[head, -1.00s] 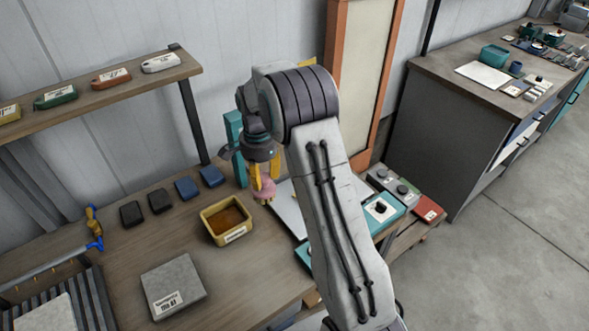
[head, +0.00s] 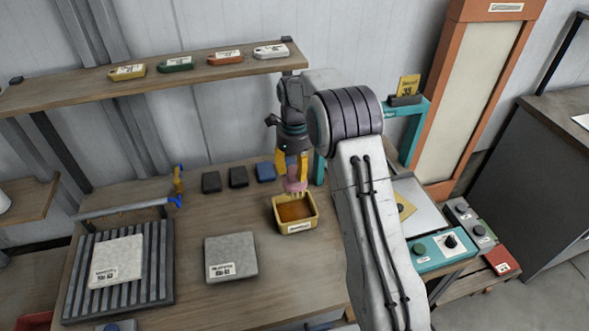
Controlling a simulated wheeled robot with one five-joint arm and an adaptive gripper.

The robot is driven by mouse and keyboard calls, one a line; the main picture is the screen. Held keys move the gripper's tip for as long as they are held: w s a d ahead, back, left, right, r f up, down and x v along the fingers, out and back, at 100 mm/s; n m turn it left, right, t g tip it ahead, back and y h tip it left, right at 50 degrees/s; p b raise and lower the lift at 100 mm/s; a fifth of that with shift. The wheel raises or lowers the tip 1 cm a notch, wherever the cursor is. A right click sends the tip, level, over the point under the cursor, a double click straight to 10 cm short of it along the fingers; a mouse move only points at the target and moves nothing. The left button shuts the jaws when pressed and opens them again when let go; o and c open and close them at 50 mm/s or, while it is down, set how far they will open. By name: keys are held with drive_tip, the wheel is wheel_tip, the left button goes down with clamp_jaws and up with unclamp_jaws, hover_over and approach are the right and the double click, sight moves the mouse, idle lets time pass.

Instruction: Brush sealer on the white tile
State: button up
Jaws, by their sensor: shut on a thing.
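My gripper (head: 292,175) points down with its yellow fingers shut on a pink brush (head: 296,185). The pale bristle end is at the back rim of a yellow tub (head: 280,222) of brown liquid. I cannot tell whether the bristles touch the liquid. A white tile (head: 118,256) with a label lies on a dark slatted rack (head: 155,288) at the left. A light grey tile (head: 230,250), also labelled, lies flat on the bench between the rack and the tub.
A blue-ended bar (head: 125,208) runs along the rack's back edge. Several dark and blue blocks (head: 238,178) lie behind the tub. A shelf (head: 190,72) holds several coloured pieces. A teal control box (head: 440,248) stands at the right. The bench front beside the grey tile is clear.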

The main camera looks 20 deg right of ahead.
drive_tip(key=shift+m, duration=0.8)
drive_tip(key=shift+f, duration=0.2)
drive_tip(key=shift+f+b, duration=4.6)
drive_tip(key=shift+f, duration=1.5)
drive_tip(key=shift+r, duration=0.1)
drive_tip(key=shift+r+p, duration=4)
drive_tip(key=shift+r, duration=1.25)
